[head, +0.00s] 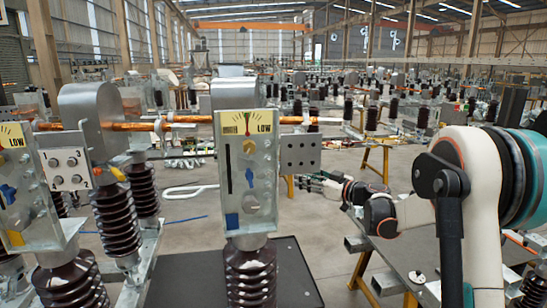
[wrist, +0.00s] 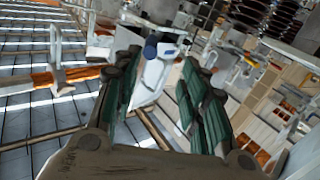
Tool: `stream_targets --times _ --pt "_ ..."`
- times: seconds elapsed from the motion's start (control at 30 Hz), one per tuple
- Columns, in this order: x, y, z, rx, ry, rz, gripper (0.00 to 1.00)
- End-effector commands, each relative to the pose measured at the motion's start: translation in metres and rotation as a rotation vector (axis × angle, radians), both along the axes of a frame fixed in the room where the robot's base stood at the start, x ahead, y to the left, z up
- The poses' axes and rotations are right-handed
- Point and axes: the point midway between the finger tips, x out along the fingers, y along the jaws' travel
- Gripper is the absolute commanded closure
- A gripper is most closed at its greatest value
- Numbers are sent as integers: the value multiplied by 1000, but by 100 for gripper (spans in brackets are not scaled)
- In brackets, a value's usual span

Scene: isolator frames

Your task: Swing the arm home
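My arm (head: 478,205), white with teal bands, rises at the right edge of the head view and bends away over the table. Its far end carries my gripper (head: 316,182), which is past the right side of the front isolator's panel, small in the picture. In the wrist view my gripper (wrist: 158,88) shows two green-padded fingers spread wide apart. Nothing is held between them. A blurred pale piece with a blue part (wrist: 152,52) shows in the gap behind the fingertips, and I cannot tell what it is or how far away.
A metal panel marked LOW (head: 248,185) stands on a dark ribbed insulator (head: 250,275) in front. Another insulator (head: 117,215) and a copper rod (head: 130,127) are at left. A table with yellow legs (head: 362,272) lies under my arm. Crowded equipment fills the hall behind.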

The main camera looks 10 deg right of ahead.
Motion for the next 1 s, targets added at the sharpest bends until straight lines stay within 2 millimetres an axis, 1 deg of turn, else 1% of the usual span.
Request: stream_targets --times 0.03,0.1,0.27,0.37,0.8,1.0 --pt "5 -7 4 7 -19 -4 60" --pt "8 -12 5 14 -38 -7 60" --pt "16 -9 5 17 -48 -6 60" --pt "27 -1 5 17 -48 -4 60" --pt "95 47 6 17 -47 -5 60" --pt "115 61 6 16 -46 -6 60"
